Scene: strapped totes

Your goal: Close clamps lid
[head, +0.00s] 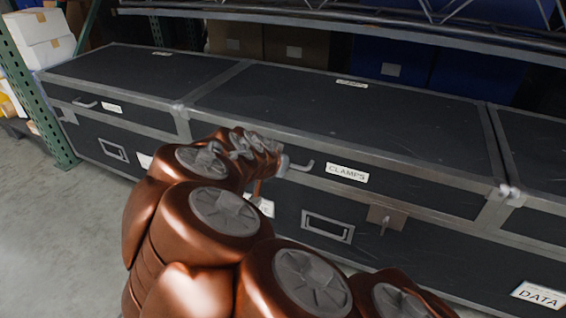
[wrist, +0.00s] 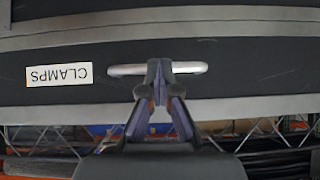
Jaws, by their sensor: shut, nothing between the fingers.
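The clamps lid (head: 340,115) is a black panel with grey metal edging and a "CLAMPS" label (head: 347,172) on its front face. It looks down on its tote (head: 385,245), level with its neighbours; any thin gap is hard to tell. In the wrist view the lid's front face (wrist: 250,65) and label (wrist: 59,75) appear upside down. My gripper (wrist: 160,68) is shut and empty, its fingertips at the lid's silver handle (wrist: 122,70), overlapping its middle. Contact is unclear. In the head view my arm mostly hides the gripper, and the handle (head: 303,165) shows partly.
Similar totes stand directly left (head: 125,80) and right (head: 540,150), the right one labelled "DATA" (head: 541,295). A metal shelf (head: 330,30) hangs above the lids. A green upright (head: 38,95) stands at left. Grey floor (head: 45,225) is open at the left front.

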